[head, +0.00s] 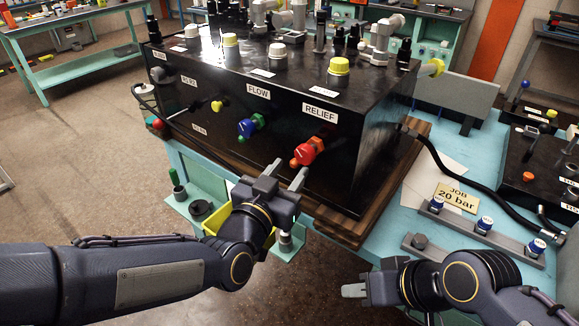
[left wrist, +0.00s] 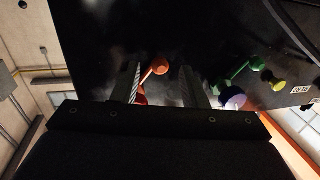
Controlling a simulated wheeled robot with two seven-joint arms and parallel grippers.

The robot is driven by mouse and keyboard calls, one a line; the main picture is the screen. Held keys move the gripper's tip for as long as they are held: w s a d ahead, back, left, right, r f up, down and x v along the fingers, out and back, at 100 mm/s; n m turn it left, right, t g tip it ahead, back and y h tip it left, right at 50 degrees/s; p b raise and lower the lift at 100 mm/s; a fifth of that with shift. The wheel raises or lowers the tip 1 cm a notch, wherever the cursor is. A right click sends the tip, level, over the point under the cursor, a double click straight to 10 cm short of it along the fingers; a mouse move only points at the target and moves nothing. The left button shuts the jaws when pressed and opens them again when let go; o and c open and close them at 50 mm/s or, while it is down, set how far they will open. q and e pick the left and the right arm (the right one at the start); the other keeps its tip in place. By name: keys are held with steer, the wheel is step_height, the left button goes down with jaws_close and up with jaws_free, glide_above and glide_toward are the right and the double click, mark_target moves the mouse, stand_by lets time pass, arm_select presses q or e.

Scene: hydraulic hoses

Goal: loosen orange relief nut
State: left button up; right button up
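The orange relief nut (head: 317,144) sits behind the red knob (head: 303,155) under the RELIEF label on the black box's front face. In the left wrist view the orange part (left wrist: 160,67) shows as a short arm with a round end, and a bit of the red knob (left wrist: 141,98) shows below it. My left gripper (head: 287,174) is open, just below and in front of the red knob. In the left wrist view its two fingers stand apart, with the orange part seen between them; contact is not visible. My right gripper (head: 354,290) is low at the right, its fingers mostly hidden.
The blue knob with its green nut (head: 250,126) is left of the relief knob, under FLOW, and a small yellow knob (head: 217,106) is further left. A black hose (head: 450,175) runs along the right of the box. A JOB 20 bar card (head: 456,197) lies on the bench.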

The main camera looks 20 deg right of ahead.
arm_select(q)
steer(key=shift+w+d, duration=0.45)
steer(key=shift+w, duration=0.05)
jaws_close()
